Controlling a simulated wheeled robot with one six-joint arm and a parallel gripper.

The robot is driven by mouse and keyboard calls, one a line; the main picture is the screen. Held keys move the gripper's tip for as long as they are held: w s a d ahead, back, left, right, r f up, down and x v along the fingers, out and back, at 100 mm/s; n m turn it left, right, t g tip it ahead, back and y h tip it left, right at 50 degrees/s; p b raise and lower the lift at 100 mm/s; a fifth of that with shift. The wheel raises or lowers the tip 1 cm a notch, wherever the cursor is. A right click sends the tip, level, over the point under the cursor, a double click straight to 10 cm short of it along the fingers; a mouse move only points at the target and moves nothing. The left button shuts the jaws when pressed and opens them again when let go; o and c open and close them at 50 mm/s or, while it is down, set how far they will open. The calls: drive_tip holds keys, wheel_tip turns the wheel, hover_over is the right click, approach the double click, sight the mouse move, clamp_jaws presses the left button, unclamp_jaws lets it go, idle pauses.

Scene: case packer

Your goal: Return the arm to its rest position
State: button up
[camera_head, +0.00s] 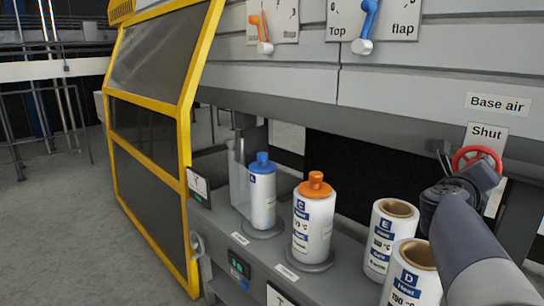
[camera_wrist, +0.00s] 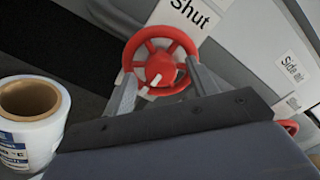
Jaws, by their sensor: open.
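My gripper (camera_wrist: 160,82) is open in the wrist view, its two grey fingers spread with a gap between them. Past the fingertips is a red handwheel valve (camera_wrist: 160,58), under a white "Shut" label (camera_wrist: 199,10). I cannot tell whether the fingers touch the wheel. In the head view my arm comes in from the lower right, and its end is in front of the same red wheel (camera_head: 478,154), covering part of it. The fingertips are hard to make out there.
On the grey ledge stand a blue-capped bottle (camera_head: 262,195), an orange-capped bottle (camera_head: 314,225) and two open-topped white rolls, E (camera_head: 385,245) and D (camera_head: 410,285). Two levers, orange (camera_head: 261,34) and blue (camera_head: 366,24), are on the panel above. A yellow-framed guard (camera_head: 187,150) stands left; floor is clear further left.

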drive_tip(key=shift+f+n+p, duration=0.1)
drive_tip(key=shift+n+p, duration=2.55)
drive_tip(key=shift+n, duration=4.65)
